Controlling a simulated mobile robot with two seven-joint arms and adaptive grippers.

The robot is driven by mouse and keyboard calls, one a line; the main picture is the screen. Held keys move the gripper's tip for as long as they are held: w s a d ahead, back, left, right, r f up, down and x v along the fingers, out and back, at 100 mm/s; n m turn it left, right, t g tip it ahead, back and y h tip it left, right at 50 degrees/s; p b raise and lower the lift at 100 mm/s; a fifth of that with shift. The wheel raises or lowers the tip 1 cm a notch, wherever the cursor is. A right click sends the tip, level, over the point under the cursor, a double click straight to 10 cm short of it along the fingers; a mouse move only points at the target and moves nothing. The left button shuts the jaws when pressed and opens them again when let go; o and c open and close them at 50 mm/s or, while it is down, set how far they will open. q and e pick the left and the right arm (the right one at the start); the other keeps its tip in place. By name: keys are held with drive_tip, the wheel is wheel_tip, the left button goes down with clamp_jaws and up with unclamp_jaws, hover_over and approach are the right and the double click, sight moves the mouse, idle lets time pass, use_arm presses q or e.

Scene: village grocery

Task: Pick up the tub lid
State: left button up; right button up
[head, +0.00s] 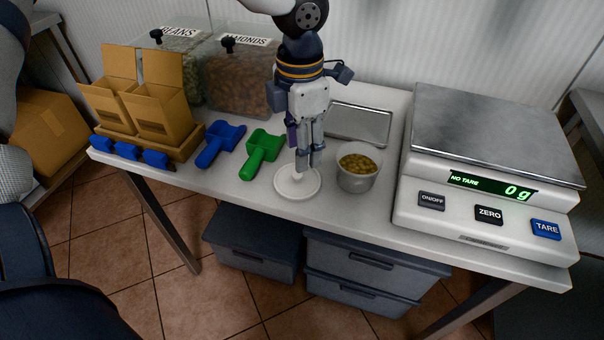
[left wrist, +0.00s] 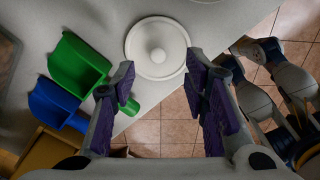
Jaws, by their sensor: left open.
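The tub lid (head: 297,184) is a round white disc with a small central knob, lying flat on the table near its front edge. It also shows in the left wrist view (left wrist: 145,62), ahead of the fingers. My left gripper (head: 303,163) points down just above the lid. In the left wrist view its two purple-padded fingers (left wrist: 163,90) are spread apart with nothing between them. The tub (head: 357,168), holding green-brown pieces, stands open just right of the lid. My right gripper is not in the head view.
A green scoop (head: 262,153) and a blue scoop (head: 218,144) lie left of the lid. A scale (head: 495,130) reading 0 g stands at the right. A metal tray (head: 360,123) lies behind the tub. Bins of beans and almonds and cardboard boxes (head: 160,95) stand at the back left.

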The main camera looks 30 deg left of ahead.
sight(297, 174)
use_arm(q)
drive_tip(key=f, duration=0.6)
drive_tip(key=shift+s+a+f, duration=0.15)
drive_tip(key=shift+s+a, duration=0.05)
drive_tip(key=shift+a, duration=0.05)
drive_tip(key=c, duration=0.8)
